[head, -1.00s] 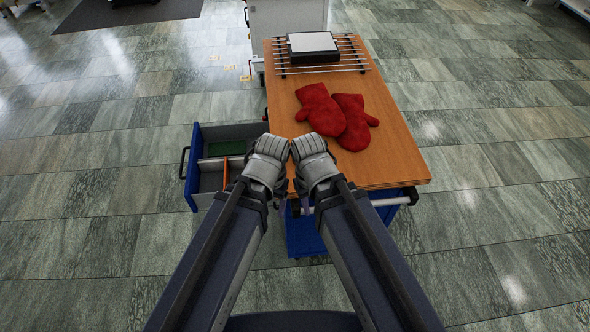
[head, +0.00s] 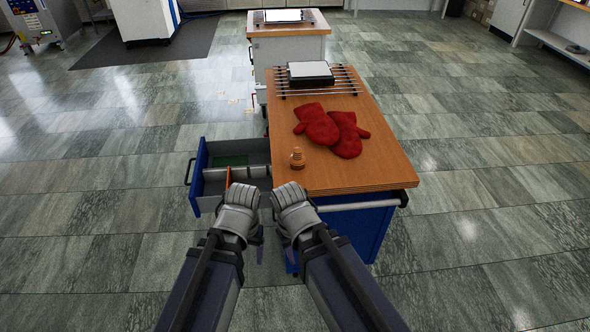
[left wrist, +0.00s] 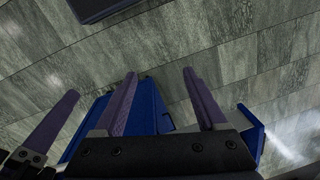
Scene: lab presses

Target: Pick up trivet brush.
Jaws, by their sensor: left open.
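A small turned wooden piece (head: 297,158) stands upright near the front left corner of the wooden table top (head: 350,176). It looks like a knob-shaped brush handle, but I cannot make out bristles. My left gripper (head: 258,248) is open and empty, pointing down in front of the table beside the open drawer. Its spread purple fingers show in the left wrist view (left wrist: 163,98), with blue cart parts and floor beyond. My right gripper (head: 284,240) hangs close beside it, below the table's front edge. Its fingers are mostly hidden by the hand. Neither touches the wooden piece.
Red oven mitts (head: 333,131) lie mid-table. A metal rack (head: 340,73) with a grey-topped block (head: 310,72) is at the far end.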

